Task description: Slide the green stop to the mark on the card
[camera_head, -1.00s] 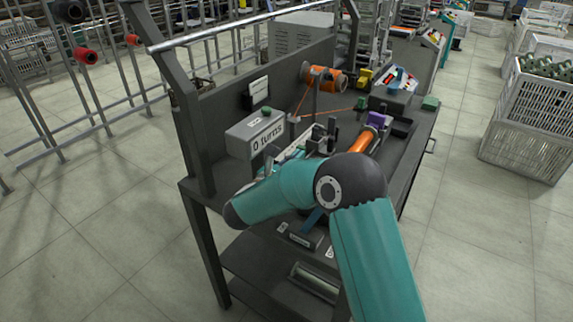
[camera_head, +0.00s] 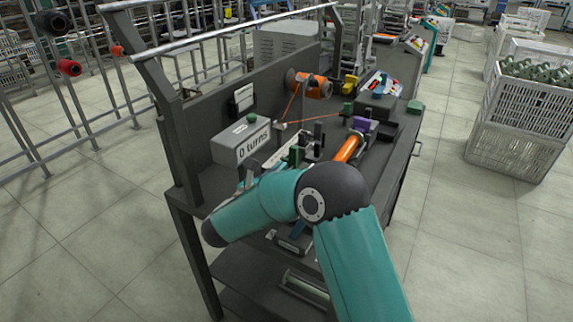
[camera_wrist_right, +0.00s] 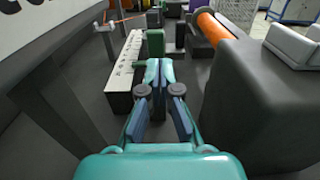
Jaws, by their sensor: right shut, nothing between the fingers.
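The green stop (camera_wrist_right: 155,42) stands at the far right end of a white scale strip (camera_wrist_right: 127,62) with dark marks. It shows as a small green block in the head view (camera_head: 294,155). A small white card (camera_head: 243,98) hangs on the bench's back panel; its writing is too small to read. My right gripper (camera_wrist_right: 158,75) is shut and empty, its fingertips just short of the stop in the wrist picture; I cannot tell if they touch. In the head view my right arm hides part of the strip. My left gripper is not in view.
A counter box (camera_head: 240,144) reading "0 turns" stands left of the strip. An orange spool (camera_head: 308,84) feeds a thread across the bench. An orange cylinder (camera_head: 348,149) and a dark housing (camera_wrist_right: 265,105) lie to the right.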

